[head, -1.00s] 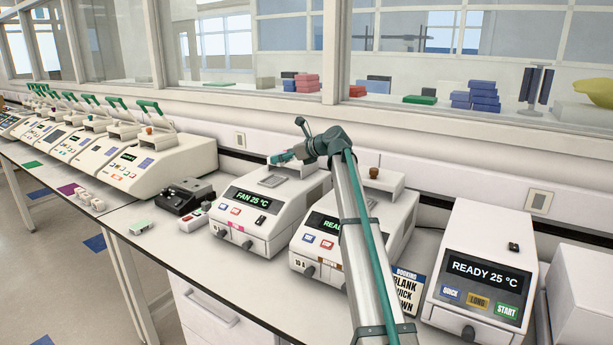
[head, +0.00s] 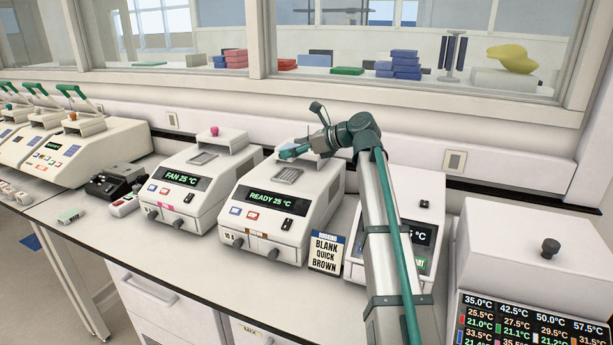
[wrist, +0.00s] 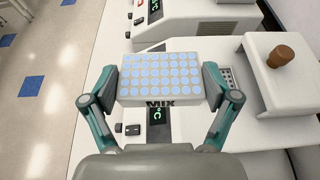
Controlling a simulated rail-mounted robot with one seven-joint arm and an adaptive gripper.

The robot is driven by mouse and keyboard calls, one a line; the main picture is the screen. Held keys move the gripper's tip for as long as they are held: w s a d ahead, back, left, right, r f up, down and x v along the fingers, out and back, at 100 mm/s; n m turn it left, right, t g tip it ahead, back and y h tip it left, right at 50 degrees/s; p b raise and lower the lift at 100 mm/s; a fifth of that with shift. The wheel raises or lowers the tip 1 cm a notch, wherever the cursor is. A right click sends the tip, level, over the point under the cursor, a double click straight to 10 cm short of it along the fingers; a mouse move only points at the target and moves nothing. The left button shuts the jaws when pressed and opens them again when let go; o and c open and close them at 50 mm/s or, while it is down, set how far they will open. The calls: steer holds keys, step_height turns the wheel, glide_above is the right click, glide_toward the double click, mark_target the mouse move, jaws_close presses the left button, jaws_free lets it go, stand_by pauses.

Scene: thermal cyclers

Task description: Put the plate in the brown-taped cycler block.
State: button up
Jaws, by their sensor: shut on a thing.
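The plate (wrist: 160,82) is a white block with rows of light blue wells and a label reading MIX on its near side. In the wrist view my gripper (wrist: 160,88) is shut on it, one finger at each end. In the head view my gripper (head: 297,150) is over the back of the cycler (head: 285,212) with brown tape (head: 256,233) on its front and READY 25 °C on its display. Its grey block (head: 288,175) is uncovered; the wrist view shows part of the block (wrist: 228,78) right of the plate, beside a brown knob (wrist: 284,55).
A pink-taped cycler (head: 185,195) showing FAN 25 °C stands to the left. A booking card (head: 326,252) reads BLANK QUICK BROWN. Another cycler (head: 419,262) stands right, partly behind my arm. A box with a temperature screen (head: 530,265) is at far right.

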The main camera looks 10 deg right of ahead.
steer(key=p, duration=0.3)
glide_above(291, 176)
steer(key=s, duration=0.4)
step_height(291, 176, down, 4)
steer(key=w+f, duration=0.1)
steer(key=f, duration=0.1)
steer(key=w+f+p, duration=0.1)
steer(key=f, duration=0.1)
steer(key=shift+w+a+f, duration=0.1)
steer(key=shift+w+a, duration=0.05)
steer(key=shift+w, duration=0.2)
steer(key=shift+w+f, duration=0.4)
steer(key=shift+f, duration=0.2)
steer(key=shift+w+f+p, duration=0.15)
steer(key=shift+f+p, duration=0.2)
steer(key=shift+f, duration=0.6)
steer(key=shift+w+f+p, duration=0.1)
steer(key=shift+f+p, duration=0.2)
steer(key=shift+f, duration=0.6)
steer(key=shift+f, duration=0.1)
steer(key=o, duration=0.9)
